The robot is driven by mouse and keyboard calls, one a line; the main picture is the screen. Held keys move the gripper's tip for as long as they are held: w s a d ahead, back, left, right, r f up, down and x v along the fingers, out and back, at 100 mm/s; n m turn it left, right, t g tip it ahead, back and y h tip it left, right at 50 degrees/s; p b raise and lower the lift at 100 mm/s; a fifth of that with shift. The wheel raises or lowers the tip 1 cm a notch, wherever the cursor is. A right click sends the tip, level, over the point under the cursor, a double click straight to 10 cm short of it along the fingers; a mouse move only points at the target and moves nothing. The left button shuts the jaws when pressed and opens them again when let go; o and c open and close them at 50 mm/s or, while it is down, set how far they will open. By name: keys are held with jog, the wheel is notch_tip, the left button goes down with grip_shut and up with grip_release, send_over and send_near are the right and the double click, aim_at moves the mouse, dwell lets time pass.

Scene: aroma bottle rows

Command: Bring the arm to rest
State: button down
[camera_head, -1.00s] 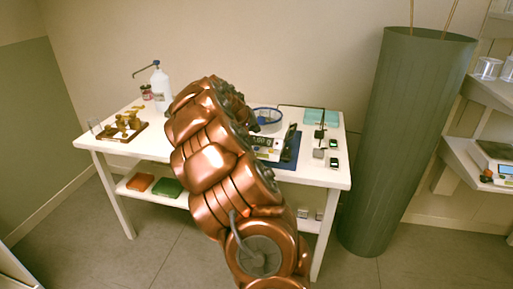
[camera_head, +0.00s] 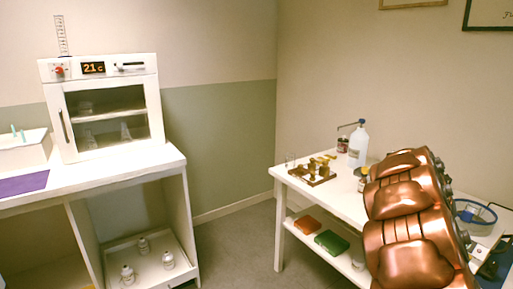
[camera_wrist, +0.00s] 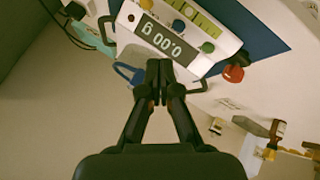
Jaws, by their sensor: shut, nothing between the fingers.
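My copper-coloured arm (camera_head: 408,215) rises at the right of the head view, in front of the white table (camera_head: 345,204). It is bent and covers part of the tabletop. My gripper (camera_wrist: 159,72) shows in the wrist view with its two black fingers together and nothing between them. It appears in front of a scale (camera_wrist: 165,40) whose display reads 0.00 g. Whether it touches the scale I cannot tell. The gripper is hidden behind the arm in the head view.
The table holds a white pump bottle (camera_head: 358,146), a brass balance (camera_head: 318,170) and a blue-rimmed bowl (camera_head: 475,213). At the left a white oven (camera_head: 104,105) stands on a counter (camera_head: 120,168). Open floor (camera_head: 235,250) lies between the counter and the table.

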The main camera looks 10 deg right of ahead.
jog(key=s+a+f+n+y, duration=0.1)
jog(key=s+a+n+y, duration=0.3)
jog(key=a, duration=1.3)
jog(key=s+a+f+m+y, duration=0.15)
jog(key=s+a, duration=0.45)
jog(key=a, duration=1)
jog(key=s+a+f+n+g+y, duration=0.3)
jog(key=s+a+n, duration=0.3)
jog(key=s+a, duration=1.1)
notch_tip(320, 180, up, 16)
jog(key=w+a+t+p, duration=0.1)
jog(key=p, duration=1.4)
jog(key=shift+w, duration=0.4)
jog(key=shift+d+f, duration=0.15)
